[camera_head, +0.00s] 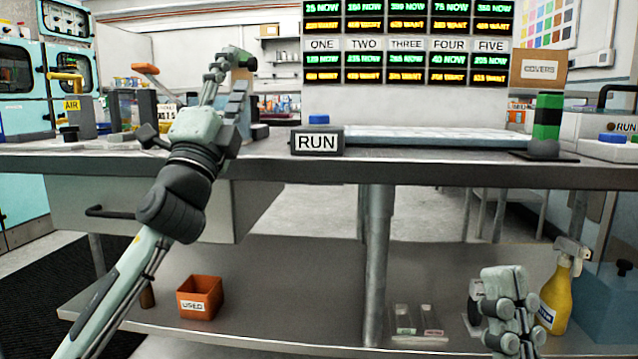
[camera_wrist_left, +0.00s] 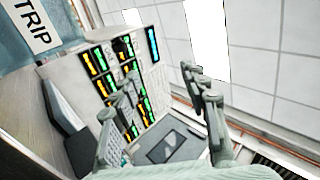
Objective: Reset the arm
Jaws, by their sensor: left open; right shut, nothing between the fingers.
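My left arm reaches up from the lower left of the head view, across the front edge of the bench. Its left gripper (camera_head: 231,66) is raised above the bench, left of the RUN box, with nothing seen between its fingers. In the left wrist view the two fingers of the left gripper (camera_wrist_left: 160,84) stand apart, with the display board (camera_wrist_left: 130,85) behind them, tilted in the picture. My right gripper (camera_head: 508,306) is low at the bottom right of the head view, below the bench top and in front of the lower shelf. It is shut and empty.
The bench (camera_head: 270,158) carries the RUN box (camera_head: 317,141) with a blue button, a pale flat panel (camera_head: 430,136), and a green-and-black stack (camera_head: 547,120). An orange USED bin (camera_head: 200,296) and a yellow spray bottle (camera_head: 556,298) are lower down. The spray bottle is close to my right gripper.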

